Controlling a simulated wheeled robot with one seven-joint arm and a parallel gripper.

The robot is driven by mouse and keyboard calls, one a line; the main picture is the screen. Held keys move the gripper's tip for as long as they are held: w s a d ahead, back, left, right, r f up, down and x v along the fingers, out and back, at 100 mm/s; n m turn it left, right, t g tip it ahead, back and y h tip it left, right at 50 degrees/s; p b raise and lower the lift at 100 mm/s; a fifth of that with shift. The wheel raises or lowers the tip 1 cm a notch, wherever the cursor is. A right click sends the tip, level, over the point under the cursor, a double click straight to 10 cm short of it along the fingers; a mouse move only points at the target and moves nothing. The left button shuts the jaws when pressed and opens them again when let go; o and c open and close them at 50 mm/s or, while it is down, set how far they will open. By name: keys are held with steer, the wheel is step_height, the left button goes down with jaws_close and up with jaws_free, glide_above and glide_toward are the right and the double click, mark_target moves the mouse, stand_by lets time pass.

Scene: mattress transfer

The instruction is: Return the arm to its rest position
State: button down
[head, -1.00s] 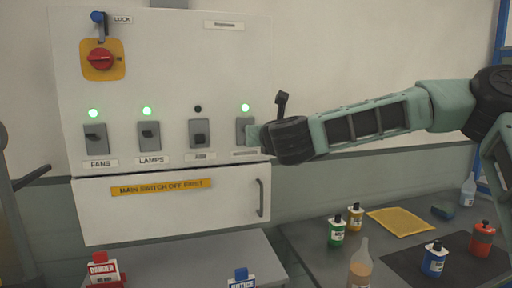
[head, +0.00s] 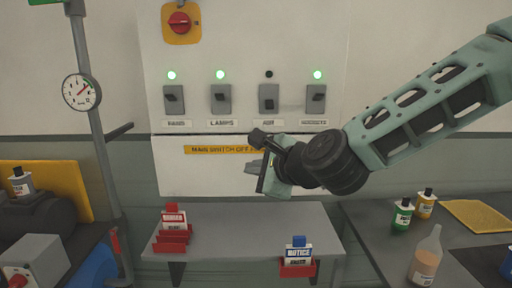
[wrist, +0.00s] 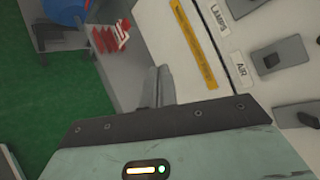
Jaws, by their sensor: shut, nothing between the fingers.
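My gripper (head: 256,168) is in front of the lower part of the white switch panel (head: 245,55), below the row of switches. It looks shut and empty. In the wrist view my gripper (wrist: 158,88) points past the panel's lower edge, with the shelf and green floor beyond. My arm reaches in from the right of the head view. The arm and gripper hide part of the yellow "main switch off first" label (head: 215,149) and the right of the lower door.
A grey shelf (head: 240,222) below holds red danger tags (head: 173,222) and a notice tag (head: 298,250). Bottles (head: 403,214) stand on the right bench. A gauge (head: 81,92) on a pipe and a machine are at left. The panel lamps for fans, lamps and the rightmost switch glow green.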

steer(key=s+f+n+g+h+b, duration=0.1)
steer(key=s+f+n+g+h, duration=0.1)
steer(key=s+f+n+g, duration=0.8)
steer(key=s+d+f+n+h, duration=0.1)
steer(key=s+d+n+h, duration=0.1)
steer(key=s+d+n, duration=0.4)
steer(key=s+d+f+n+h+b, duration=0.1)
steer(key=s+d+n, duration=0.6)
steer(key=s, duration=0.7)
steer(key=shift+d+f+n+g+h, duration=0.15)
steer(key=shift+f+n+g+h, duration=0.25)
steer(key=shift+f+n+h, duration=0.65)
steer(key=shift+r, duration=0.3)
